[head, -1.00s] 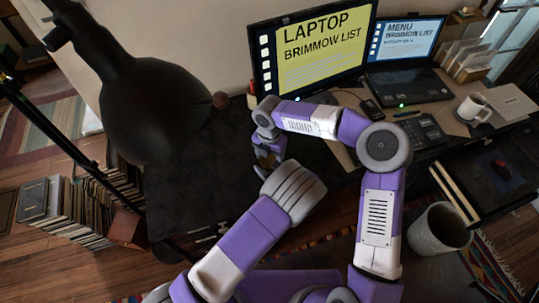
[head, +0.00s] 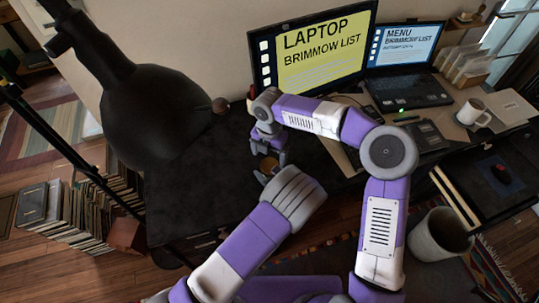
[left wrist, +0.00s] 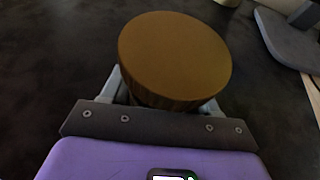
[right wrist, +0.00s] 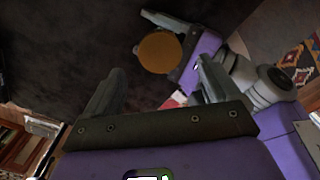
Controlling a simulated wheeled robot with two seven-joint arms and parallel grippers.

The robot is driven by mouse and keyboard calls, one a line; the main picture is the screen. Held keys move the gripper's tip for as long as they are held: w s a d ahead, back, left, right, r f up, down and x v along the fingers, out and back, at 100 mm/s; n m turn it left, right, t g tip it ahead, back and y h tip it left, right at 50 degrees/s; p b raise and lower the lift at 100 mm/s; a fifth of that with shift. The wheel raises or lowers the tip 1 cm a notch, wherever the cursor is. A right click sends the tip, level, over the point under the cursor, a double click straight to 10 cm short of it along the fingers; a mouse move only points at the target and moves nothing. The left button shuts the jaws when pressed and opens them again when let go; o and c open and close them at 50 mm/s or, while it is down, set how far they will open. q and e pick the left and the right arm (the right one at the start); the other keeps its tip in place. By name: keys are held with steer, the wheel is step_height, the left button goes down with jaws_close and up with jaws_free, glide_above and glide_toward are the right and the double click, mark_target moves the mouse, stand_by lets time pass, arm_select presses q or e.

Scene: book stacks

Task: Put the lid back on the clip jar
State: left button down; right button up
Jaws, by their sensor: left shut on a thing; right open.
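A round, brown lid-like disc with a ribbed side (left wrist: 175,55) sits between the fingers of my left gripper (left wrist: 165,92), which is shut on the piece. The disc hides what is under it, so I cannot tell how the jar body sits below. The disc also shows in the right wrist view (right wrist: 158,52) and, small, in the head view (head: 268,166). My right gripper (right wrist: 160,82) is open and empty, apart from the disc and over it. In the head view my right gripper (head: 268,145) shows just beyond the left hand.
The dark desk top (head: 190,195) is clear around the grippers. A black lamp (head: 150,100) hangs over its left side. A monitor (head: 315,50), a laptop (head: 408,85) and a white mug (head: 474,113) stand at the back and right.

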mark_target(269, 165)
steer(key=shift+r, duration=0.25)
steer(key=shift+c, duration=1.4)
step_height(269, 165, up, 3)
steer(key=shift+f, duration=0.1)
steer(key=shift+f, duration=3.95)
steer(key=c, duration=0.8)
steer(key=o, duration=1.1)
steer(key=shift+r, duration=0.1)
